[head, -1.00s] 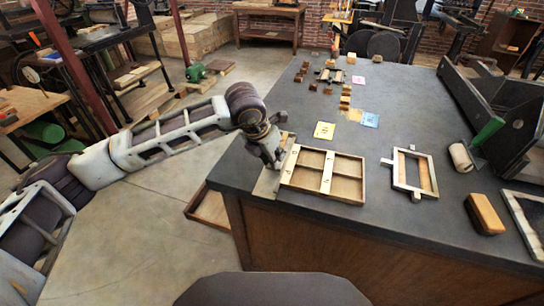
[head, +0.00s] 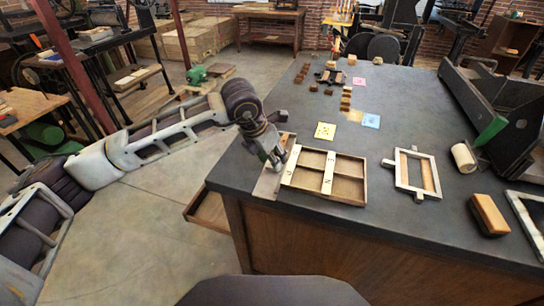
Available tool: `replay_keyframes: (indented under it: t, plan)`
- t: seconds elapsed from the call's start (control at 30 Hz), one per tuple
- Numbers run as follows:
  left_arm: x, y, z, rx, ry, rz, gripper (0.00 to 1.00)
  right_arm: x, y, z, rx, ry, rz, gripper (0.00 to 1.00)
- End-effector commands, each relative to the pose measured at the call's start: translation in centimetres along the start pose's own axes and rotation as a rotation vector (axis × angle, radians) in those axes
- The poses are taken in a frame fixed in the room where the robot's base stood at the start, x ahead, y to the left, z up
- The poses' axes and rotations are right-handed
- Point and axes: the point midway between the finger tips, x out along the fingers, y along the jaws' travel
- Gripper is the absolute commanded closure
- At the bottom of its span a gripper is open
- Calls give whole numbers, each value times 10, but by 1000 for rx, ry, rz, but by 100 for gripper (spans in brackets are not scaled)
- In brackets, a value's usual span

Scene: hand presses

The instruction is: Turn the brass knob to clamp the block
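My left gripper (head: 277,159) is at the near left corner of the dark table, pointing down over a pale flat plate (head: 266,186) beside the divided wooden tray (head: 339,198). Its fingers are small and partly hidden by my wrist, so I cannot tell whether they are open or shut. I cannot make out a brass knob or a clamped block there; the gripper covers part of that spot. My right gripper is not in view.
On the dark table (head: 400,230) are a pale frame (head: 401,170), a wooden block-like brush (head: 488,214), a white roller (head: 463,157), yellow (head: 325,131) and blue (head: 371,121) notes, and several small blocks farther back. A large black press (head: 480,110) stands at right.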

Motion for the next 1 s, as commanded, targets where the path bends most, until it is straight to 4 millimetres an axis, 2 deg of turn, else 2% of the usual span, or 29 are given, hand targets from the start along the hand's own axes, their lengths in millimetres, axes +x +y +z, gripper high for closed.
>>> replay_keyframes:
  t: [0.13, 0.27, 0.47, 0.67, 1.0]
  plan:
    - [0, 0, 0, 0, 0, 0, 58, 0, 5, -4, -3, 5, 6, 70]
    - [0, 0, 0, 0, 0, 0, 58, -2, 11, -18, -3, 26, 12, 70]
    - [-8, 0, 0, 0, -1, -1, 58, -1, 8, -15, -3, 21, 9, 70]
    - [-29, 1, 0, -1, -2, 1, 58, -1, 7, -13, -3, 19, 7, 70]
    - [-79, 0, 0, 0, -2, 1, 58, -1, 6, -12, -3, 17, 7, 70]
